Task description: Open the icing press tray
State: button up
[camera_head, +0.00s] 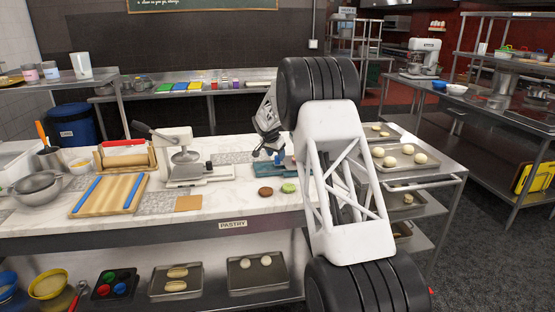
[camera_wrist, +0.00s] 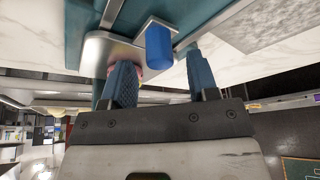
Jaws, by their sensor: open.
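A teal device (camera_head: 289,165), which looks like the icing press, stands on the marble counter, largely hidden behind my arm in the head view. In the wrist view its teal body (camera_wrist: 205,14) shows at the top, with a metal plate (camera_wrist: 97,50) and a blue handle (camera_wrist: 159,50) on a light bracket. I cannot tell for sure which part is the tray. My gripper (camera_head: 269,151) is low at the device. In the wrist view my gripper (camera_wrist: 159,72) is open, its blue fingers on either side of the handle's end; contact is not clear.
A white press (camera_head: 178,145) stands to the left on the counter. A brown round (camera_head: 265,192) and a green one (camera_head: 288,188) lie near the front edge. Trays of dough balls (camera_head: 405,158) lie to the right of my arm. A wooden board (camera_head: 108,194) is at far left.

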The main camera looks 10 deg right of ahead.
aim_at(277, 156)
jog(key=shift+x, duration=1.5)
grip_shut()
jog(key=shift+a, duration=0.1)
